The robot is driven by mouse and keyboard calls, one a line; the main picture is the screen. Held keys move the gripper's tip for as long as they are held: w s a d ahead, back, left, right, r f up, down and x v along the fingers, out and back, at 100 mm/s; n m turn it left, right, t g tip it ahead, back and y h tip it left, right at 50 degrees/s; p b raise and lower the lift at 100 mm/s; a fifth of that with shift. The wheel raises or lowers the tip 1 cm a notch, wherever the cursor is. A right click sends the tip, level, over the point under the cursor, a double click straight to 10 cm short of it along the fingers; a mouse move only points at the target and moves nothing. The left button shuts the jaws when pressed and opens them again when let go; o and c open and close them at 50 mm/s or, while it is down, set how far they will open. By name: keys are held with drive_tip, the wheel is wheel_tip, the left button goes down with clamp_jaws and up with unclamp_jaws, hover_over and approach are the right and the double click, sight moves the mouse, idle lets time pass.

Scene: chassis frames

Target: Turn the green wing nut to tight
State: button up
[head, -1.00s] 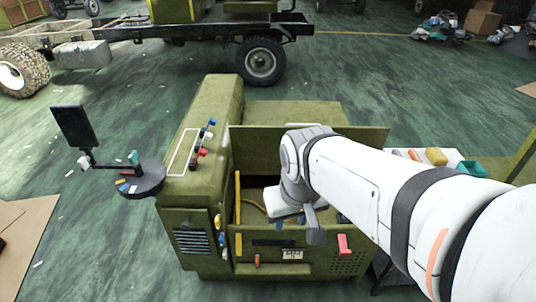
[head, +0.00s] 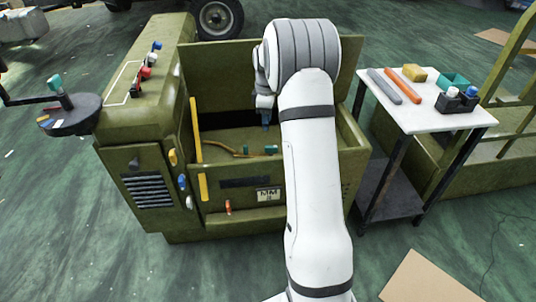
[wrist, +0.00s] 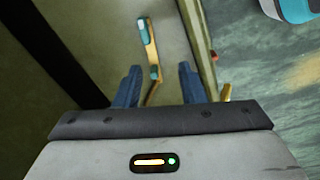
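Two small teal-green pieces lie inside the olive chassis bay, a left one (head: 245,150) and a right one (head: 271,149), beside an orange-brown strip. Two also show in the wrist view, an upper one (wrist: 143,26) and a lower one (wrist: 155,73), on or beside that strip. Which, if either, is the green wing nut I cannot tell; they are too small. My gripper (wrist: 158,84) has its two blue fingers apart, with nothing held between them. In the head view my gripper (head: 266,117) hangs over the bay, pointing down, partly hidden by my arm.
The bay's front wall (head: 240,195) and a raised panel (head: 220,85) behind bound the space. A yellow bar (head: 196,130) stands at left. A white-topped cart (head: 420,115) at right holds tools and a teal bin (head: 453,80). A round black tray (head: 70,115) is far left.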

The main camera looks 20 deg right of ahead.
drive_tip(key=n+b, duration=0.1)
drive_tip(key=b, duration=0.1)
hover_over(270, 146)
drive_tip(key=f, duration=0.6)
drive_tip(key=shift+d+f, duration=0.25)
drive_tip(key=shift+f, duration=0.05)
wheel_tip(270, 146, down, 7)
drive_tip(key=shift+f+b, duration=0.1)
drive_tip(key=shift+b, duration=0.9)
drive_tip(key=shift+c, duration=0.2)
clamp_jaws()
drive_tip(key=shift+a, duration=0.15)
